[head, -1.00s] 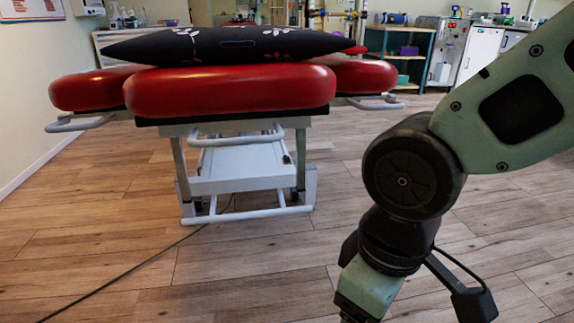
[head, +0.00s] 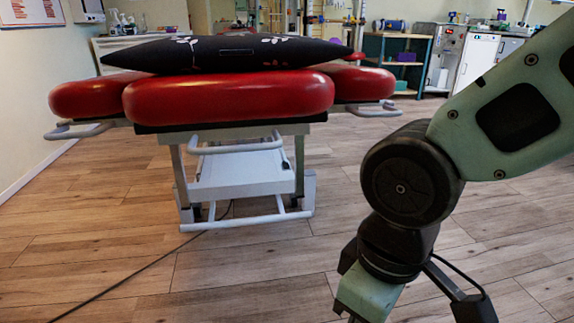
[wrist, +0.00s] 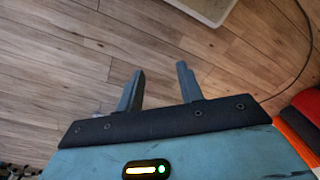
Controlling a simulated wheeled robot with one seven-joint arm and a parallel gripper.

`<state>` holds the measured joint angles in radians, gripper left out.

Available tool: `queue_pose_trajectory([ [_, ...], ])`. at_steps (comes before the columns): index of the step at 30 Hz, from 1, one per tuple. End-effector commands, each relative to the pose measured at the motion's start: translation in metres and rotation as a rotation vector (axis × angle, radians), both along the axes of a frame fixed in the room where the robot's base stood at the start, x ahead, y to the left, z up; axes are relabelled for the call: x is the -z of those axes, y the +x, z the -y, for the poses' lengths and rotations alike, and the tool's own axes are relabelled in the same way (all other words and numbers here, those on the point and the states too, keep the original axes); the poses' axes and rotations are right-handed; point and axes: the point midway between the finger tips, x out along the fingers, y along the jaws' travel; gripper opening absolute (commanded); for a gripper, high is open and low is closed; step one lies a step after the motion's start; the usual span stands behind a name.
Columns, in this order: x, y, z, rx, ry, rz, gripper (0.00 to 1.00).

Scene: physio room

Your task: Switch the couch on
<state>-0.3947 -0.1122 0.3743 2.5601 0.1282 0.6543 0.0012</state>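The couch (head: 228,97) stands ahead, left of centre in the head view, with red padded sections on a white metal frame. A dark floral pillow (head: 225,54) lies across its top. Under the pads are a white base (head: 240,175) and grey bars. I cannot make out a switch clearly. In the wrist view my gripper (wrist: 158,82) points down over the wooden floor, its two fingers apart with nothing between them. A pale edge (wrist: 212,8) shows at the top of the wrist view.
A dark cable (head: 150,262) runs over the floor from the couch base to the lower left. Shelves (head: 397,60) and white cabinets (head: 478,58) line the back right. The floor (head: 240,275) before the couch is clear except for the cable.

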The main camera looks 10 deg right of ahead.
Motion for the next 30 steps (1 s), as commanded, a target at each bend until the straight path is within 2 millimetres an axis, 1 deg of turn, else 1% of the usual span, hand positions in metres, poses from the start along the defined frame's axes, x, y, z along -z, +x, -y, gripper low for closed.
queue_pose_trajectory([
  [1, -0.007, 0.0, 0.0, 0.0, 0.0, 0.0, 0.22],
  [2, -0.011, 0.0, 0.0, 0.0, 0.0, 0.0, 0.14],
  [3, -0.018, 0.0, 0.0, 0.0, 0.0, 0.0, 0.03],
  [4, -0.024, 0.0, 0.0, 0.0, 0.0, 0.0, 0.0],
  [8, -0.056, 0.0, 0.0, 0.0, 0.0, 0.0, 0.0],
  [12, -0.094, 0.0, 0.0, 0.0, 0.001, 0.001, 0.0],
  [15, -0.113, 0.0, 0.0, 0.0, 0.001, 0.001, 0.0],
  [18, -0.119, 0.0, 0.0, 0.0, 0.001, 0.001, 0.0],
  [30, -0.115, 0.0, 0.0, 0.0, 0.0, 0.0, 0.0],
])
